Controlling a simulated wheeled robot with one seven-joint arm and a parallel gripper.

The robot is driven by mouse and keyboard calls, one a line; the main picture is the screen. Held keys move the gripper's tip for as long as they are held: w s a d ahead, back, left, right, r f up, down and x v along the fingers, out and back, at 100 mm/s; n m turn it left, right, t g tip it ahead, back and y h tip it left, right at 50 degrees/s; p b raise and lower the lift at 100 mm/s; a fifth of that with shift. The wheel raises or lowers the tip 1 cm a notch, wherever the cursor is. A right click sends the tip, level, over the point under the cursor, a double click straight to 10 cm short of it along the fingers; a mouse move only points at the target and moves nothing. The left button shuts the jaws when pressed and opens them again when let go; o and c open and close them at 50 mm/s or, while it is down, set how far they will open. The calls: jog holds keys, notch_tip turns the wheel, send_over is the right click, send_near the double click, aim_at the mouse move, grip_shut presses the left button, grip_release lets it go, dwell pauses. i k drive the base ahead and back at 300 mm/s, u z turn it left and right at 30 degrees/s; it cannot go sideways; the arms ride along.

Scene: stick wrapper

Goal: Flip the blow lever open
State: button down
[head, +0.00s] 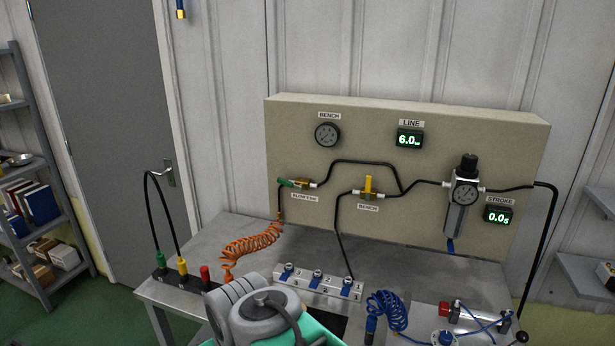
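The blow valve is a small brass valve (303,183) on the beige panel, above a label reading "BLOW" with smaller text. Its green lever (287,182) points left, roughly level and along the valve body. A black hose leaves the valve's left side downward, and another joins its right side. My grey arm part shows at the bottom of the head view, low in front of the bench and well below the valve. My gripper's fingers are not visible, so I cannot see whether they are open or shut.
A yellow lever (370,185) stands upright on the bench valve to the right. An orange coiled hose (252,245), a numbered manifold (318,283) and a blue coiled hose (388,312) sit on the grey bench (205,262).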

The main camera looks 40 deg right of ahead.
aim_at(282, 181)
jog(key=u, duration=0.15)
jog(key=i, duration=0.85)
jog(key=u, duration=0.65)
